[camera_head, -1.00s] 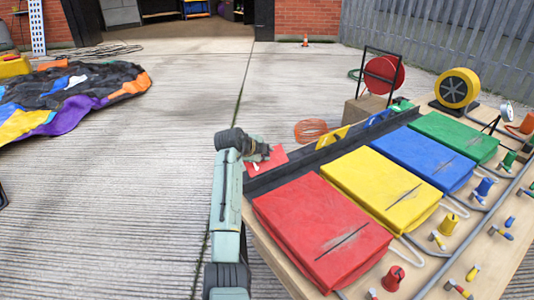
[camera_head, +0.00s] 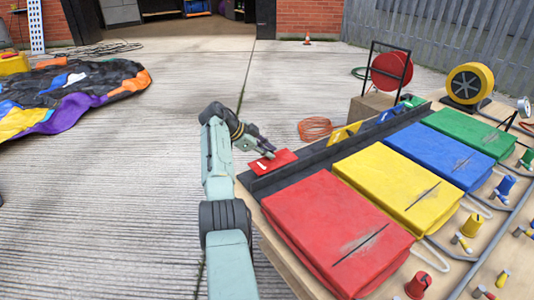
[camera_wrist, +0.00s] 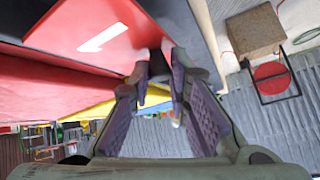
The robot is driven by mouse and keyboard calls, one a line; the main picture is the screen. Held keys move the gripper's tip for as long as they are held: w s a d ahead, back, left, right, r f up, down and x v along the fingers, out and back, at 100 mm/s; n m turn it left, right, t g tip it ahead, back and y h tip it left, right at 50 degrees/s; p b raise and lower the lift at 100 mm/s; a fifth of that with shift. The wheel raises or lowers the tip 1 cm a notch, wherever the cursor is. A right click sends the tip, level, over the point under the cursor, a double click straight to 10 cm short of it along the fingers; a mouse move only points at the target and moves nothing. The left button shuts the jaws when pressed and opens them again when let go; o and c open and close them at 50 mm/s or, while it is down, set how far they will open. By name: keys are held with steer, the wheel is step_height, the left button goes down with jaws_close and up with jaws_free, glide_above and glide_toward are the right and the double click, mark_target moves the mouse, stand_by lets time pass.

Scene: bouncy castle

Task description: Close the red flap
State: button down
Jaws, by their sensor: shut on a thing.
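The red flap (camera_head: 275,164) is a small red panel with a white mark, at the left side of the dark rail along the bench, beside the red block. It also shows at the top of the wrist view, where the red panel (camera_wrist: 75,28) carries a white arrow. My gripper (camera_head: 267,153) is at the flap's far edge. In the wrist view, my gripper (camera_wrist: 160,72) has its fingertips around the flap's near corner and is shut on it. The exact contact is partly hidden by the fingers.
Red (camera_head: 335,235), yellow (camera_head: 398,185), blue (camera_head: 440,155) and green (camera_head: 470,133) padded blocks lie on the bench. Behind the flap are a yellow flap (camera_head: 346,134), an orange coil (camera_head: 315,128) and a hose reel (camera_head: 391,70).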

steer(key=shift+w, duration=0.1)
stand_by(0.5)
steer(key=c, duration=1.8)
jaws_free()
steer(key=shift+f, duration=0.15)
steer(key=v, duration=1.2)
steer(key=shift+a, duration=0.1)
